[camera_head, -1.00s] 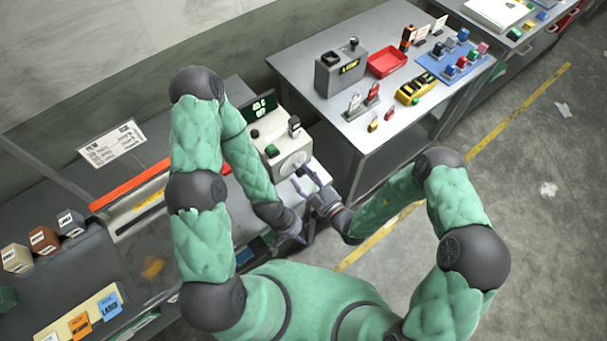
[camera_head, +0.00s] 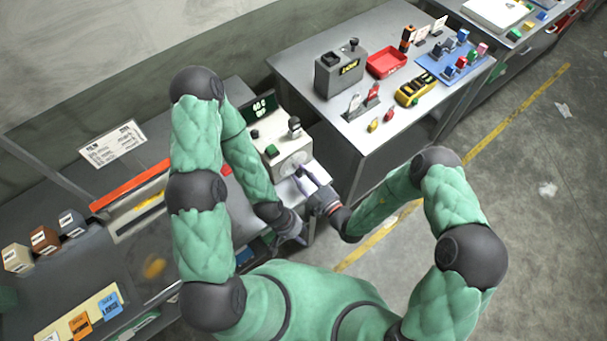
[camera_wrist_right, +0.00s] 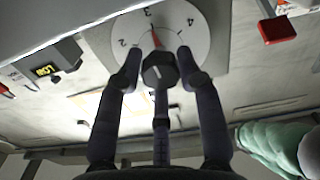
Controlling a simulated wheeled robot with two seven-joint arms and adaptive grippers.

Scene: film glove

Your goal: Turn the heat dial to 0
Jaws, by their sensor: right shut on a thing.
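The heat dial is a dark faceted knob (camera_wrist_right: 159,70) on a round white numbered plate (camera_wrist_right: 205,40) in the right wrist view. A red pointer on the plate side points close to the 3. My right gripper (camera_wrist_right: 158,62) is shut on the knob, with fingers around it. In the head view the pale dial plate (camera_head: 292,163) is on the front of a white machine (camera_head: 265,140), and my right gripper (camera_head: 309,182) reaches it from the lower right. My left gripper (camera_head: 293,234) hangs lower, apart from the dial; its jaw opening is unclear.
A small display with green text (camera_head: 262,106) stands behind the white machine. A green button (camera_head: 271,150) and a dark knob (camera_head: 294,124) are on its top. A grey table (camera_head: 330,105) with a red tray (camera_head: 386,62) stands close to the right.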

